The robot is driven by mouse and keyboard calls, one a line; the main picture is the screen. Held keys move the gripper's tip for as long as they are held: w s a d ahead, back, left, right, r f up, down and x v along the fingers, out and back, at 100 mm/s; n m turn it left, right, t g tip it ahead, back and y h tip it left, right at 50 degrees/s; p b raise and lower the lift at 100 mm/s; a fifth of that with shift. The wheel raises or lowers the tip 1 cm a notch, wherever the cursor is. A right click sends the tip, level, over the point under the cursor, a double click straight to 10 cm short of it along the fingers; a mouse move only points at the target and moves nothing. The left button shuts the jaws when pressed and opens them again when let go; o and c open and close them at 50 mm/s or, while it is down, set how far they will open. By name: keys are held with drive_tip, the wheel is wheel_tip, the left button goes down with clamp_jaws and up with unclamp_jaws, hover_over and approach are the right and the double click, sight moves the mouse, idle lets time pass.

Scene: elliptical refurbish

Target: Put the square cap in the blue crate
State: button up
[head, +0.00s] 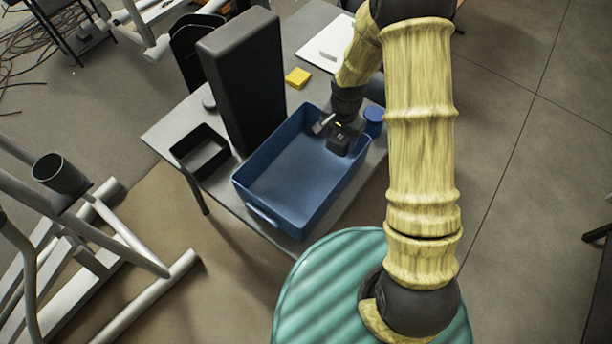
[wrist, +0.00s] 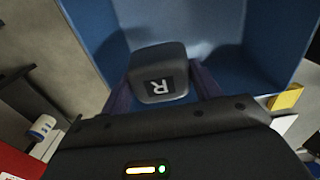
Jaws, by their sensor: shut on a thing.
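The square cap (wrist: 160,72) is a dark grey rounded block with a white letter R on its face. My gripper (wrist: 160,88) is shut on it, with one finger on each side of the cap in the wrist view. In the head view my gripper (head: 338,134) is over the far right part of the blue crate (head: 262,207). The crate is open and its visible floor is empty. The crate's blue wall (wrist: 268,40) fills the background beyond the cap in the wrist view. I cannot tell whether the cap touches the crate floor.
A tall black block (head: 243,85) stands close to the crate's far left side. A small black tray (head: 199,152), a yellow block (head: 298,77), a blue round container (head: 373,120) and a white sheet (head: 325,45) are on the grey table (head: 165,131). Exercise-machine frames stand at left.

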wheel_tip(320, 180, down, 6)
drive_tip(key=shift+w+r+p, duration=0.1)
drive_tip(key=shift+r+p, duration=0.15)
drive_tip(key=shift+p, duration=0.1)
drive_tip(key=shift+d+f, duration=0.1)
drive_tip(key=shift+f, duration=0.1)
drive_tip(key=shift+f, duration=0.2)
drive_tip(key=shift+f+p, duration=0.3)
drive_tip(key=shift+f, duration=1.5)
